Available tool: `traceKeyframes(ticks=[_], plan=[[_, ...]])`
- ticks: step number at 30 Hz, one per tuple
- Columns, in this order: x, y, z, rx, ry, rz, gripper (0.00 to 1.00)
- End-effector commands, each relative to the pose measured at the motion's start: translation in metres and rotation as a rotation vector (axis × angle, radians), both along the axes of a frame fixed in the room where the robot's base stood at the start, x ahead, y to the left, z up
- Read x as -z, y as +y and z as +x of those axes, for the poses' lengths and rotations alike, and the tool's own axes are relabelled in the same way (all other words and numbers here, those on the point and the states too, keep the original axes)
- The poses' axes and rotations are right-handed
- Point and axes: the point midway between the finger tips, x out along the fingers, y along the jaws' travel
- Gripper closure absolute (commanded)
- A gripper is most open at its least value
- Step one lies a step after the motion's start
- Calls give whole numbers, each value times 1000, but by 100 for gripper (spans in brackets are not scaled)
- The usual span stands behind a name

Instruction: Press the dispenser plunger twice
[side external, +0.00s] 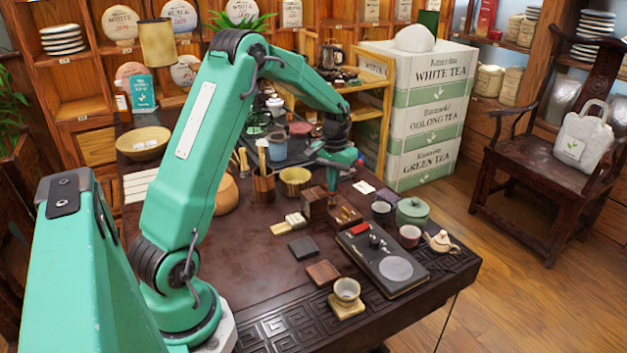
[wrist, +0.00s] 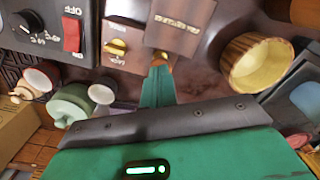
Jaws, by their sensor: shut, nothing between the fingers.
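A low wooden block with a brass knob (side external: 346,214) stands beside a taller dark wooden box (side external: 314,206) near the table's middle. I take these to be the dispenser parts, but cannot tell which bears the plunger. In the wrist view, the brass knob (wrist: 115,47) sits left of my fingers, and the box's lettered face (wrist: 180,22) lies just beyond the fingertips. My gripper (side external: 332,188) points down above them, shut and empty. Its closed teal fingers show in the wrist view (wrist: 158,68). A small brass-coloured spot shows at their tips; contact cannot be told.
A black device with a red switch and round plate (side external: 396,268) lies at the front right. Cups and a green pot (side external: 411,212) stand to the right. The front-left table is mostly clear.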

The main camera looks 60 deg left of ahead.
Motion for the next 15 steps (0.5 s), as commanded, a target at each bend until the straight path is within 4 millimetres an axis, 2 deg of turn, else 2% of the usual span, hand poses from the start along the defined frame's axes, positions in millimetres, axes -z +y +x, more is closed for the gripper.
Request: traceKeyframes(ticks=[15], plan=[[11,0,0,0,0,0,100]])
